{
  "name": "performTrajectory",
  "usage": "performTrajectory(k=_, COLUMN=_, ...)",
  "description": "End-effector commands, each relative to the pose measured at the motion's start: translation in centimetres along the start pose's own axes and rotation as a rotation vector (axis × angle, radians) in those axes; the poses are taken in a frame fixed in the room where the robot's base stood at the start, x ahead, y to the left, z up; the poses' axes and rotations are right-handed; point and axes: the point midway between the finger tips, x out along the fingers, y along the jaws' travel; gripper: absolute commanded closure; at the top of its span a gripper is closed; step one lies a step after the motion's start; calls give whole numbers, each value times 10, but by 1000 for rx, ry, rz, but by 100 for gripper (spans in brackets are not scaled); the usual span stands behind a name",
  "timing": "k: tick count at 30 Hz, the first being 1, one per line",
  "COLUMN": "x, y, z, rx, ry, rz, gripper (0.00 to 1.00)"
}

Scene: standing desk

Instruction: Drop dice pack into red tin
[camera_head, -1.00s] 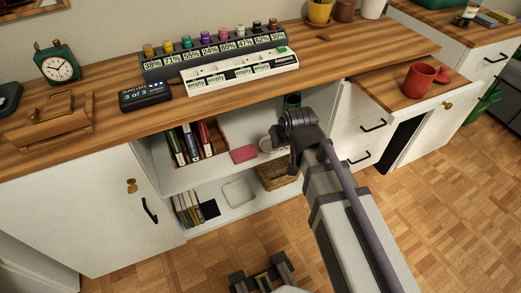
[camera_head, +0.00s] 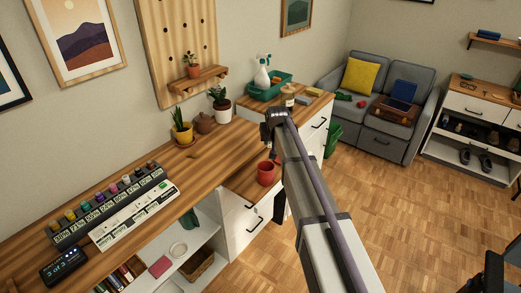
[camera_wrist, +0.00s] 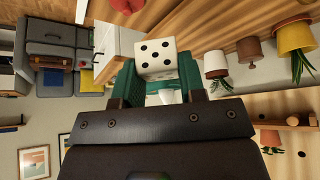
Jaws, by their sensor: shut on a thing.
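The dice pack (camera_wrist: 155,54) shows in the wrist view as a white block with black dots, held between the fingertips of my gripper (camera_wrist: 157,78). In the head view my gripper (camera_head: 275,115) is partly hidden by my arm, and the pack cannot be made out there. A red cup-shaped tin (camera_head: 266,173) stands on the lower wooden top, below my gripper in the picture. Its far side and inside are hard to see. A cut-off red patch (camera_wrist: 127,5) shows at the top edge of the wrist view.
Potted plants (camera_head: 182,132) and a brown pot (camera_head: 204,123) stand at the back of the desk. A teal tray (camera_head: 264,87) with a spray bottle (camera_head: 262,70) is on the far cabinet. A marker rack (camera_head: 110,205) is at left. A grey sofa (camera_head: 385,110) stands beyond.

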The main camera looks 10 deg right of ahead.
Motion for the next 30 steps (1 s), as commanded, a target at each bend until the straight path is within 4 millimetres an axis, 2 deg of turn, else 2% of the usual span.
performTrajectory(k=8, x=13, y=-1, z=7, rx=8, ry=0, rz=1, gripper=85)
performTrajectory(k=18, x=54, y=-2, z=31, rx=8, ry=0, rz=2, gripper=85)
performTrajectory(k=27, x=54, y=-2, z=31, rx=7, ry=0, rz=2, gripper=85)
performTrajectory(k=28, x=54, y=-2, z=31, rx=7, ry=0, rz=2, gripper=61)
performTrajectory(k=30, x=54, y=-2, z=31, rx=7, ry=0, rz=2, gripper=54)
